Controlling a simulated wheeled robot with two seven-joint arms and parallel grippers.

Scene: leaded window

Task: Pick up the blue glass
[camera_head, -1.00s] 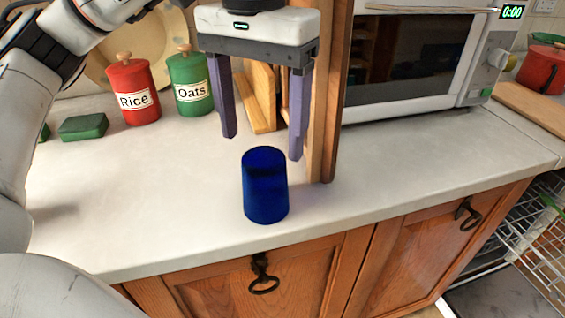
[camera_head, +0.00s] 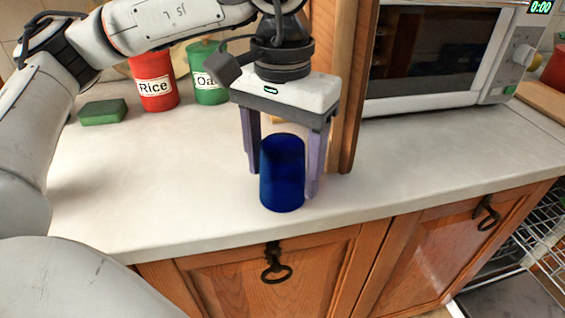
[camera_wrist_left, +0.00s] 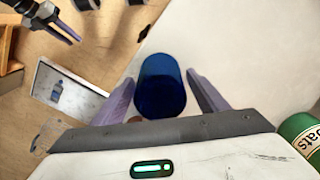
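The blue glass (camera_head: 282,180) stands upright on the pale counter near its front edge. My left gripper (camera_head: 284,186) points down over it, with its purple fingers apart on either side of the glass. In the left wrist view, the blue glass (camera_wrist_left: 161,88) lies between the two fingers of the left gripper (camera_wrist_left: 161,92). A narrow gap shows beside the glass there, and I see no firm grip on it. Part of a dark and purple gripper (camera_wrist_left: 62,25), seemingly my right one, shows at the upper left of the wrist view; its opening is unclear.
The counter (camera_head: 170,190) is clear to the left of the glass. A wooden post (camera_head: 350,110) stands close behind the gripper, with a microwave (camera_head: 430,60) to the right. Red Rice (camera_head: 153,80) and green Oats (camera_head: 208,80) canisters and a green block (camera_head: 103,112) stand further back.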

